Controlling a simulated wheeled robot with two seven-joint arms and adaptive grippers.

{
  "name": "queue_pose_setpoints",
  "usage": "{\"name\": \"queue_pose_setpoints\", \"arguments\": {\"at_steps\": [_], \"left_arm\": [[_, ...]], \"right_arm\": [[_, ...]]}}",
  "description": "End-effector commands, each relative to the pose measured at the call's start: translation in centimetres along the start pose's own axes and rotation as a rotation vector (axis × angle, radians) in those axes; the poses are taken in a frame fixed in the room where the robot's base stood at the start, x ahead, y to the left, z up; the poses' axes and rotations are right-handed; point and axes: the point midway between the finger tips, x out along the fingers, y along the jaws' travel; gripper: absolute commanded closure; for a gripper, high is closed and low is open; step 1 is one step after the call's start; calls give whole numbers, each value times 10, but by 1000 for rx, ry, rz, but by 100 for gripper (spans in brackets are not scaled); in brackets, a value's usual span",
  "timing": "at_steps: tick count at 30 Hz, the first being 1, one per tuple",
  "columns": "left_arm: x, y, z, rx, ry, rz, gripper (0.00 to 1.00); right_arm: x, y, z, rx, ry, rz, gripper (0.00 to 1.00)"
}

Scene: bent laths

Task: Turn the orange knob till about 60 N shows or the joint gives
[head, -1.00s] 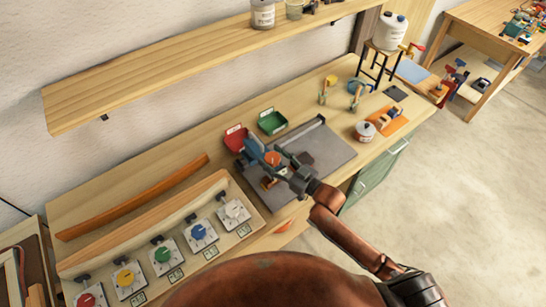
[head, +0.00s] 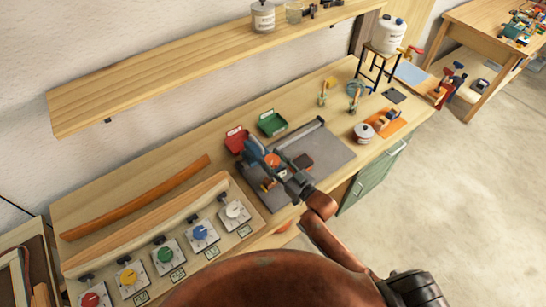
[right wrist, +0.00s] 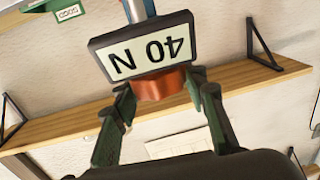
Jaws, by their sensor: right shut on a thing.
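The orange knob (head: 272,160) belongs to a blue tester (head: 254,149) standing on the grey plate on the bench. In the right wrist view the knob (right wrist: 160,84) sits just under a dark-framed display (right wrist: 146,48) that reads 40 N, upside down in the picture. My right gripper (right wrist: 160,92) has its green fingers on both sides of the knob and is shut on it. In the head view the gripper (head: 276,164) is small and partly merges with the tester. The joint under test is too small to judge. My left gripper is out of view.
A red bin (head: 236,140) and a green bin (head: 272,123) stand behind the tester. A row of coloured dials (head: 165,254) and a bent lath (head: 135,200) lie to the left. A white pot (head: 364,132) stands right. The grey plate (head: 325,150) is partly bare.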

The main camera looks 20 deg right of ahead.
Motion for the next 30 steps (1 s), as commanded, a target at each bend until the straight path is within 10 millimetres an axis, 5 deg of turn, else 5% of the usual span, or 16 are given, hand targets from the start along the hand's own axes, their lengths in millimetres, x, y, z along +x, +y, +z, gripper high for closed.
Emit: {"name": "queue_pose_setpoints", "arguments": {"at_steps": [9,23,24,30], "left_arm": [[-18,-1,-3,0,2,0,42],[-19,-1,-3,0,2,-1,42],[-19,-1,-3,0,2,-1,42],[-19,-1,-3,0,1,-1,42]], "right_arm": [[0,0,-4,3,5,120,85],[0,1,-2,-2,2,145,85],[0,1,-2,-2,2,145,59],[0,0,-2,-1,0,145,46]]}}
